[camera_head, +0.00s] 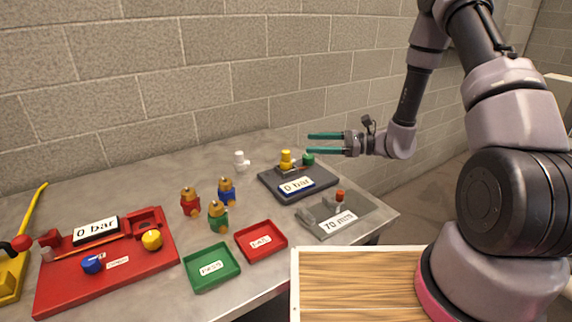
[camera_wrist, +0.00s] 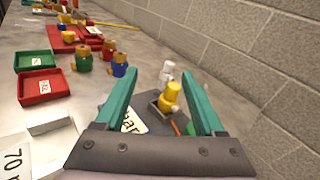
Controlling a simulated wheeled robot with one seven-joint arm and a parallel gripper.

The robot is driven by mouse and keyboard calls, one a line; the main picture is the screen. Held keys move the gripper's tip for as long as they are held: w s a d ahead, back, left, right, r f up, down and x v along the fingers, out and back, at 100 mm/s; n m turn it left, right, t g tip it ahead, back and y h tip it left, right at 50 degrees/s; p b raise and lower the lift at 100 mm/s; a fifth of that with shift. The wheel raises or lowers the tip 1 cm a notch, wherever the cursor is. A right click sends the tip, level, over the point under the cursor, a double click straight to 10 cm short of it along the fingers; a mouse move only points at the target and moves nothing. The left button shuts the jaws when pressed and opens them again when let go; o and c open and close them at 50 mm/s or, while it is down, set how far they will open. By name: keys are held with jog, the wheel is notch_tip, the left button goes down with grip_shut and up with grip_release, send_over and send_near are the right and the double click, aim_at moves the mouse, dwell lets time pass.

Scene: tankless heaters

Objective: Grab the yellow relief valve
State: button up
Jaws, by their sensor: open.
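The yellow relief valve (camera_head: 286,160) stands upright on the dark grey gauge block (camera_head: 270,186) with a "0 bar" label, on the table's right part. It also shows in the wrist view (camera_wrist: 171,97), between my fingers as seen from there. My gripper (camera_head: 310,143) has teal fingers, apart and empty, pointing left. It is above and to the right of the yellow valve. I see no contact between fingers and valve.
A green knob (camera_head: 308,159) is close beside the yellow valve. A white fitting (camera_head: 241,160) stands behind it. Red, blue and green brass-topped valves (camera_head: 217,213) stand to the left. A grey plate (camera_head: 335,217) marked 70 mm lies in front. The block wall is close behind.

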aim_at(285, 156)
jog(key=f+m+t, duration=0.1)
jog(key=f, duration=0.1)
jog(key=w+f+m+t, duration=0.1)
jog(key=f, duration=0.2)
jog(key=w+d+f+m+t, duration=0.1)
jog(key=f+m, duration=0.1)
jog(key=f, duration=0.1)
jog(key=shift+w+t, duration=0.1)
jog(key=shift+t, duration=0.3)
jog(key=shift+w+a+f, duration=0.1)
jog(key=shift+a, duration=0.15)
jog(key=x, duration=1)
jog(key=shift+a+r, duration=0.15)
jog(key=shift+r, duration=0.05)
grip_shut()
